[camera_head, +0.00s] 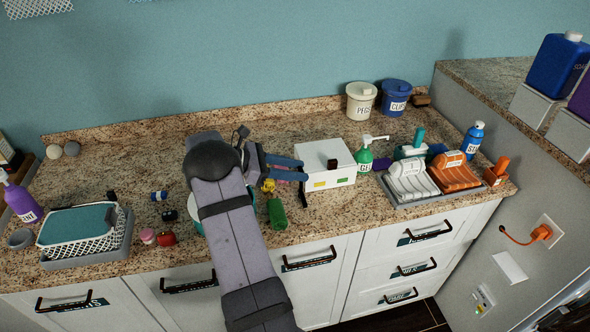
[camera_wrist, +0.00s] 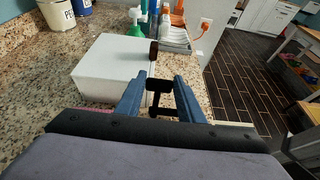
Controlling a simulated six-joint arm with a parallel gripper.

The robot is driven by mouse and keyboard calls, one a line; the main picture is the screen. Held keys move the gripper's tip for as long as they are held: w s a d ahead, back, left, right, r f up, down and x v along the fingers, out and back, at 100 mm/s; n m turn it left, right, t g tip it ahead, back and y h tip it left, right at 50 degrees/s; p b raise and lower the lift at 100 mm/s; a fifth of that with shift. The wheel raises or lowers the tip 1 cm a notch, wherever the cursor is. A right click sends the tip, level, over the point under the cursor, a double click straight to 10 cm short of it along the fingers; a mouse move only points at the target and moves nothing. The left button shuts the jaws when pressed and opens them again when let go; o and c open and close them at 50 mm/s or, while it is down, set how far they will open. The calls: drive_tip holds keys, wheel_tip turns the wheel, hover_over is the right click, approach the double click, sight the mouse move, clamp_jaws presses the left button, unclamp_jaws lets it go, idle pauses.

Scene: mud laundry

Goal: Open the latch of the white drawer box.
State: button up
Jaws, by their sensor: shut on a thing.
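The white drawer box (camera_head: 338,156) stands on the granite counter, with yellow and green labels on its front. It also fills the upper left of the wrist view (camera_wrist: 108,68). My gripper (camera_head: 302,168) is at the box's left end in the head view. In the wrist view my gripper's blue fingers (camera_wrist: 158,84) are on either side of a black latch handle (camera_wrist: 157,88) at the box and are shut on it. A dark part shows below the fingers in the head view. How far the latch is turned is hard to tell.
A dark brown block (camera_head: 332,163) sits on the box's top edge. A green bottle (camera_head: 277,213) and a yellow figure (camera_head: 268,185) lie close below my gripper. A green pump bottle (camera_head: 364,157) stands right of the box. A dish rack (camera_head: 398,202) is farther right.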

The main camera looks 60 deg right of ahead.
drive_tip(key=o, duration=1.1)
drive_tip(key=shift+c, duration=0.2)
drive_tip(key=shift+w, duration=0.1)
drive_tip(key=b+v, duration=0.2)
drive_tip(key=v, duration=0.5)
drive_tip(key=shift+a+r, duration=0.1)
